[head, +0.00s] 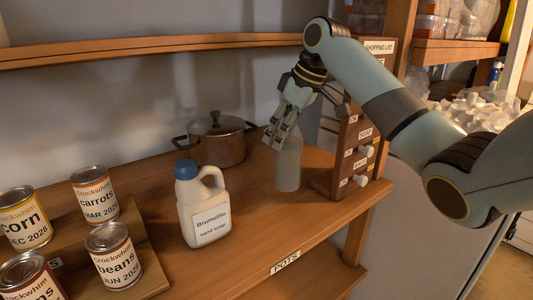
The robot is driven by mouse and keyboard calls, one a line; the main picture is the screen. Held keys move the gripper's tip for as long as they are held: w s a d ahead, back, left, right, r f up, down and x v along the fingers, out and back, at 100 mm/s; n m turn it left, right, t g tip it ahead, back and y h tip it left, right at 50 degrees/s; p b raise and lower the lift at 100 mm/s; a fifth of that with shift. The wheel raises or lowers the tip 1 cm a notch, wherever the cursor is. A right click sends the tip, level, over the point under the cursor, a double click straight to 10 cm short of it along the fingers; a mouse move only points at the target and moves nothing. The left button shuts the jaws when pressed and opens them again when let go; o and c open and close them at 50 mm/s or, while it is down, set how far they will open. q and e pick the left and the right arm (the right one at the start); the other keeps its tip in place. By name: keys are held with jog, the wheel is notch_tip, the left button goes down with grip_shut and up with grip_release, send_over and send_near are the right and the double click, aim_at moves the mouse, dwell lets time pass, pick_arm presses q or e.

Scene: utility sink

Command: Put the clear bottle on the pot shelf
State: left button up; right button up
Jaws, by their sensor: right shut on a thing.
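The clear bottle (288,165) stands upright, or nearly so, on the wooden shelf labelled POTS (285,262), between the pot and the shopping list board. My right gripper (281,138) comes down from above and is shut on the bottle's upper part. The fingers hide the bottle's neck and top. I cannot tell whether its base touches the shelf. My left gripper is not in view.
A lidded pot (217,140) stands behind and left. A white soap jug with a blue cap (203,205) is in front. Several cans, including a corn can (24,219), fill the left. The shopping list board (350,150) stands close right of the bottle.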

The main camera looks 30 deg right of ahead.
aim_at(291, 107)
jog(key=p+x, duration=0.1)
jog(key=x, duration=0.5)
jog(key=shift+a, duration=0.3)
jog(key=shift+w+f, duration=0.1)
jog(key=shift+w, duration=0.05)
jog(key=o, duration=1.7)
jog(key=b+v, duration=0.1)
jog(key=v, duration=1.1)
